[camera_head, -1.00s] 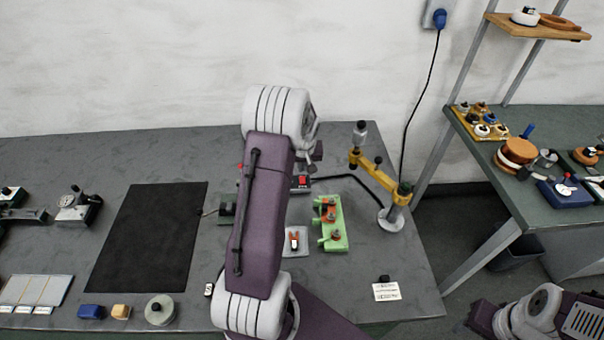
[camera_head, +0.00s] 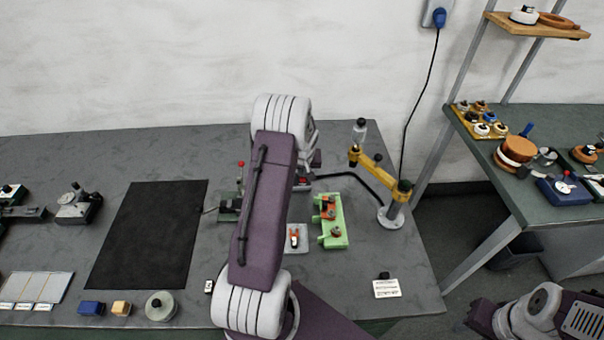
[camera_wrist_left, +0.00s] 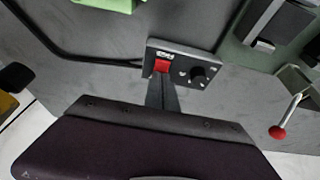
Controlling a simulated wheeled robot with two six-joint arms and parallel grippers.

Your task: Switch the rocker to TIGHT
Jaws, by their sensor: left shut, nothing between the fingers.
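The rocker (camera_wrist_left: 162,65) is a small red switch on a dark grey box (camera_wrist_left: 181,62). A white label I cannot read sits beside it, and a black knob (camera_wrist_left: 200,75) is on the same box. My left gripper (camera_wrist_left: 163,80) is shut and empty, its narrow fingertips right at the rocker's edge in the left wrist view. I cannot tell whether they touch it or which way the rocker is tipped. In the head view my left arm hides most of the box and gripper. My right gripper is out of view.
A green fixture (camera_head: 331,221) and a yellow-armed stand (camera_head: 380,173) are right of my left arm. A red-knobbed lever (camera_wrist_left: 278,131) is near the box. A black cable (camera_head: 352,180) runs behind. A black mat (camera_head: 150,235) lies left.

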